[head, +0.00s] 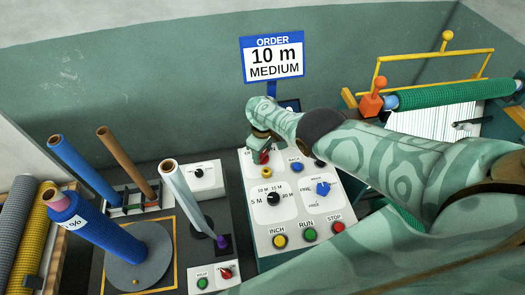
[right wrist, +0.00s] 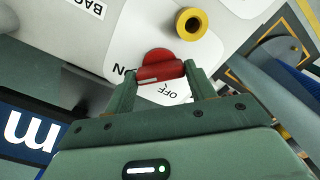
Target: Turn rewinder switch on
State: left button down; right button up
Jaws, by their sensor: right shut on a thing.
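The red switch handle (right wrist: 160,72) sits on a round red base on the white control panel (head: 285,190). The words ON and OFF are printed beside it; the ON label is partly covered. My right gripper (right wrist: 161,82) is shut on the red handle, one finger at each end. In the head view my right gripper (head: 260,146) comes down at the panel's upper left corner, hiding most of the handle (head: 264,157). I cannot tell exactly which mark the handle points to. My left gripper is not in view.
The panel also has a black dial (head: 273,198), a blue knob (head: 322,188) and INCH, RUN and STOP buttons (head: 310,234). Rolls, including a blue one (head: 95,225), stand left. An order sign (head: 272,57) reads 10 m MEDIUM.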

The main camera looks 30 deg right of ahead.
jog(key=o, duration=1)
notch_tip(320, 180, up, 8)
jog(key=p, duration=0.7)
jog(key=shift+a, duration=0.1)
jog(key=r, duration=0.1)
notch_tip(320, 180, up, 7)
send_over(262, 154)
jog(key=shift+w+r, duration=0.1)
jog(key=shift+r, duration=0.05)
